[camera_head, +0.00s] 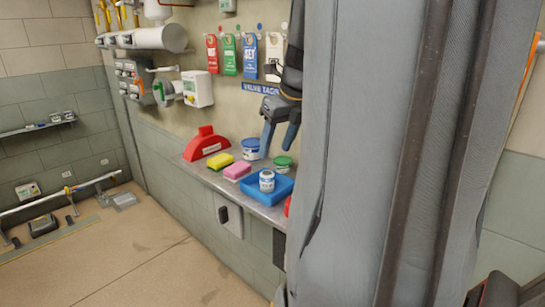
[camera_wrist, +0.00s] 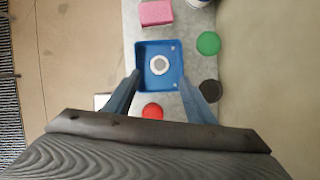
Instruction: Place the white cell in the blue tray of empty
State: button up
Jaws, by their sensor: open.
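The blue tray (camera_head: 250,192) lies on the narrow grey shelf and also shows in the wrist view (camera_wrist: 147,81). A small white cell with a blue band (camera_head: 267,180) stands upright in it, and from above its round top (camera_wrist: 159,65) shows near the tray's middle. My gripper (camera_head: 279,140) hangs above the shelf with its fingers pointing down, open and empty. In the wrist view my gripper (camera_wrist: 160,82) has a finger on either side of the tray's near part. It is apart from the cell.
Pink (camera_head: 238,170) and yellow (camera_head: 220,161) blocks, a red holder (camera_head: 206,144), a blue-lidded tub (camera_head: 251,148) and a green-lidded tub (camera_head: 283,163) share the shelf. Red (camera_wrist: 153,111) and black (camera_wrist: 211,90) round lids are near the tray. Tags (camera_head: 229,55) hang on the wall.

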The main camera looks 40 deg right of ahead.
jog(key=s+a+f+m+g, duration=0.1)
jog(key=a+f+m, duration=0.4)
jog(key=a+m, duration=0.4)
jog(key=s+a+f+m+g, duration=0.1)
jog(key=s+a+f+m, duration=0.1)
jog(key=a+f+m, duration=0.4)
jog(key=s+a+f+m+g, duration=0.1)
jog(key=a+f+m, duration=0.5)
jog(key=a+m, duration=0.7)
jog(key=s+m, duration=0.1)
jog(key=m, duration=0.5)
jog(key=shift+a+f+m+g+y, duration=0.15)
jog(key=shift+a+m+g+y, duration=0.15)
